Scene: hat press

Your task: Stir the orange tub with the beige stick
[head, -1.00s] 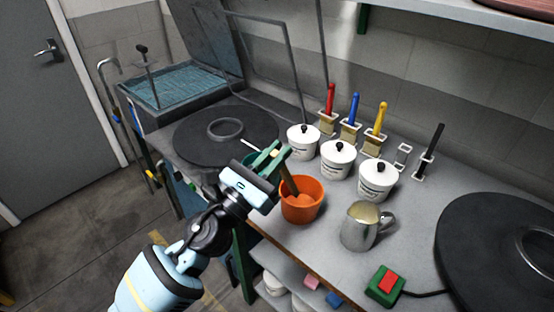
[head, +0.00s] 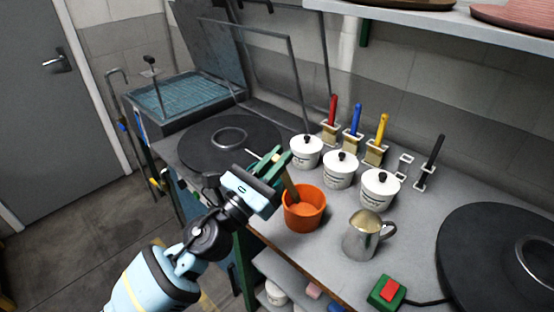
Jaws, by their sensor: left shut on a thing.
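The orange tub (head: 305,211) stands on the grey bench near its front edge, with orange contents inside. My left gripper (head: 279,163), with green fingers, is above and left of the tub. It is shut on the beige stick (head: 290,186), which looks brownish in the shade. The stick slants down from the fingers into the left side of the tub. My right gripper is out of view.
A metal jug (head: 363,236) stands right of the tub. White lidded pots (head: 340,170) stand behind it, with brushes in holders further back. A green box with a red button (head: 387,292) sits at the front. Round black plates lie at left (head: 200,150) and right (head: 470,245).

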